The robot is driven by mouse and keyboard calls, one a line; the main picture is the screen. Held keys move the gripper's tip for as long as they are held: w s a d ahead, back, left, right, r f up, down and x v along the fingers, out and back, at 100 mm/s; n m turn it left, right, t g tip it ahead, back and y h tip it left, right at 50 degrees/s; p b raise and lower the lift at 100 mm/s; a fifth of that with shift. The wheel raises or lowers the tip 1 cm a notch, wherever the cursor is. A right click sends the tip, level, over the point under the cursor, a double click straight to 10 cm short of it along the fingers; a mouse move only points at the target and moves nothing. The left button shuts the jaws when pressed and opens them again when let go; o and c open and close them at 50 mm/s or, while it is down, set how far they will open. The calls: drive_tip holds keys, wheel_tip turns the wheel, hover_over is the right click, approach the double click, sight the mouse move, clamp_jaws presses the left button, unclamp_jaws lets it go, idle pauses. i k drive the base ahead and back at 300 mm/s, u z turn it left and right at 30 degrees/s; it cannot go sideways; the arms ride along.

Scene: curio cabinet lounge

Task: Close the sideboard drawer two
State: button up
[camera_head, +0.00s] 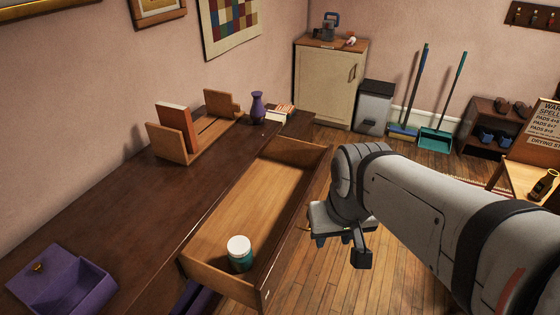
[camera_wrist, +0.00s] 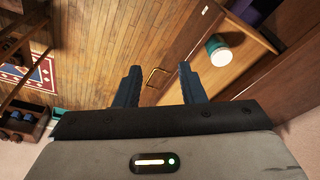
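The dark wood sideboard (camera_head: 115,205) runs along the left wall. One of its drawers (camera_head: 232,205) stands pulled out, showing a light wooden inside; I cannot tell its number. A teal jar with a white lid (camera_head: 239,254) stands inside at its near end and shows in the wrist view (camera_wrist: 221,53). My gripper (camera_head: 340,250) is outside the drawer, to the right of its front. In the wrist view my gripper (camera_wrist: 159,70) is open and empty, with the brass drawer handle (camera_wrist: 153,78) seen between its fingers. Contact with the front is not visible.
A purple box (camera_head: 62,282), a book rack (camera_head: 190,140) and a purple vase (camera_head: 257,107) stand on the sideboard top. A cabinet (camera_head: 322,85), a grey bin (camera_head: 374,108) and a low shelf (camera_head: 492,130) stand farther back. Wooden floor (camera_head: 395,275) is clear beside the drawer.

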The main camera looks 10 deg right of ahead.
sight(268, 205)
drive_tip(key=i, duration=0.3)
drive_tip(key=u, duration=0.85)
drive_tip(key=k, duration=0.7)
drive_tip(key=z, duration=0.65)
